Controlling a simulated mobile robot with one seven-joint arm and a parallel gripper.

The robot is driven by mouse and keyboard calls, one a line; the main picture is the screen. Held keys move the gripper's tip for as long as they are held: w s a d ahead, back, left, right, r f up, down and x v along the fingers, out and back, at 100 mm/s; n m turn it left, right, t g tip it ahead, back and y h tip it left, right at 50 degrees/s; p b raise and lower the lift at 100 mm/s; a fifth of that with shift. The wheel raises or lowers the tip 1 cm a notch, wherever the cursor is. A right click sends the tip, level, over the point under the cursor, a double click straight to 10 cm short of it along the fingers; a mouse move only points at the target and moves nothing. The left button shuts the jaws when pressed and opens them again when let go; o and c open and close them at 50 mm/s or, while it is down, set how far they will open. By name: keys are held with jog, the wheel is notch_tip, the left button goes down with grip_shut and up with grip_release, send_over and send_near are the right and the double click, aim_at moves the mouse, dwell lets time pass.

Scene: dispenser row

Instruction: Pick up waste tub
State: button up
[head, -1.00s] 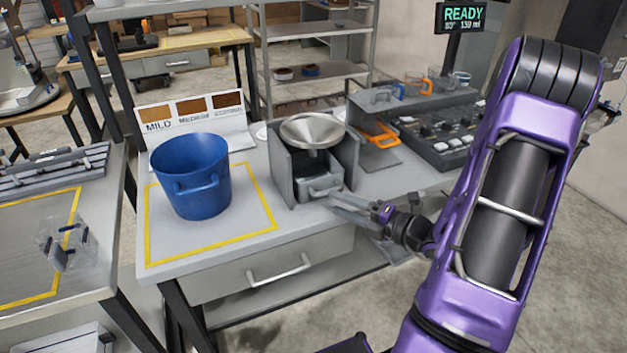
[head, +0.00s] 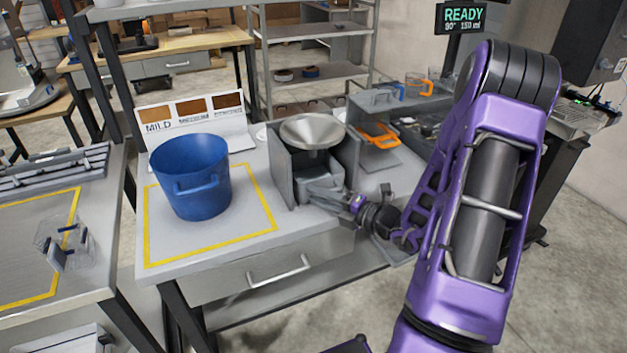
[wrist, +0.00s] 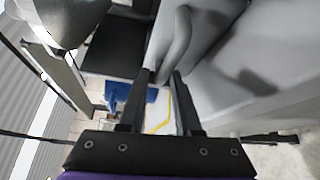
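A small grey tub with a loop handle, which I take as the waste tub (head: 321,178), sits in a grey stand beneath a metal funnel (head: 312,130). My gripper (head: 313,195) is at the tub's front and partly hides it and its handle. In the wrist view, the tub (wrist: 225,55) fills the upper right, and its curved handle (wrist: 178,45) lies at the fingertips. My gripper (wrist: 161,76) is open there, with a gap between its fingers. I cannot tell whether a finger touches the handle.
A blue bucket (head: 191,178) stands left of the stand inside a yellow outline on the bench (head: 160,240). Grey side walls (head: 349,157) flank the tub. An orange-handled item (head: 377,136) is at the right. A clear container (head: 65,243) stands on the left bench.

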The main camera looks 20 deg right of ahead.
grip_shut()
dwell(1.1)
